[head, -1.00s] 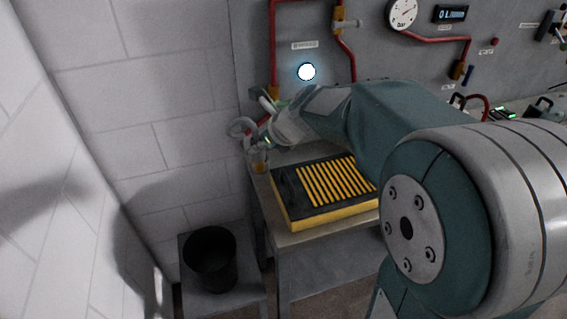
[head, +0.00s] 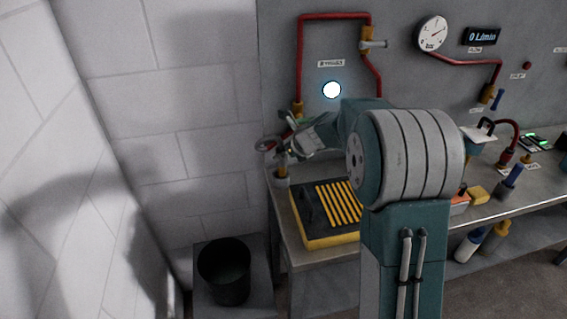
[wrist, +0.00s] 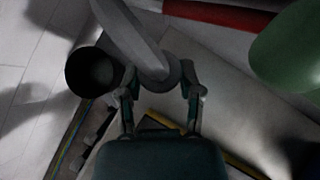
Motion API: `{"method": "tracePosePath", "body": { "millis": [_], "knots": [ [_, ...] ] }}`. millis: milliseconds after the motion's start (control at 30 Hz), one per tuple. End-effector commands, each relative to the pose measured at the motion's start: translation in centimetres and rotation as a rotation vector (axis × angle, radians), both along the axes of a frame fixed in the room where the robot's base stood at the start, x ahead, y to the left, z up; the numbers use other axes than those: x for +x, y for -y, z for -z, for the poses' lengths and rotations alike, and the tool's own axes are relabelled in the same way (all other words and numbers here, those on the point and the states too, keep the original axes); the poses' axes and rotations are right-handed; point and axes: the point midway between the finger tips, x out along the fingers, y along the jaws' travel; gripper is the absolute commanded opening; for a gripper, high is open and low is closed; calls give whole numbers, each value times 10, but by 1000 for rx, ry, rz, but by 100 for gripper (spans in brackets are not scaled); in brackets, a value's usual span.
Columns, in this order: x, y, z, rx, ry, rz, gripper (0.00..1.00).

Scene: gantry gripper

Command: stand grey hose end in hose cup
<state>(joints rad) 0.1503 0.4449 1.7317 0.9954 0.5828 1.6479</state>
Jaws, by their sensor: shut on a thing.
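My gripper (head: 291,143) is over the far left corner of the bench, small and partly hidden by its wrist. In the wrist view its two fingers (wrist: 161,92) are shut on the grey hose (wrist: 137,38), near a round collar. In the head view the grey hose (head: 267,144) bends beside the gripper. A yellowish piece (head: 283,160) hangs below it, in line with a small grey cup (head: 281,180) on the bench corner. I cannot tell whether the hose end is inside the cup or just above it.
A black-and-yellow slatted tray (head: 312,222) lies on the bench just right of the cup. A black bucket (head: 224,272) stands lower, left of the bench. Red pipes (head: 300,60) run up the back wall. A tiled wall (head: 165,110) is close on the left.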

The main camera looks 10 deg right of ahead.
Motion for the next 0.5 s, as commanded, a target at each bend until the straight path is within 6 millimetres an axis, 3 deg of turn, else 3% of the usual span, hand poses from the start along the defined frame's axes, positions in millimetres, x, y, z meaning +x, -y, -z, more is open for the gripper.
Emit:
{"method": "tracePosePath", "body": {
  "millis": [300, 500],
  "knots": [
    [8, 2, 36, 2, -1, 1, 0],
    [8, 2, 39, 1, 2, 1, 0]
  ]
}}
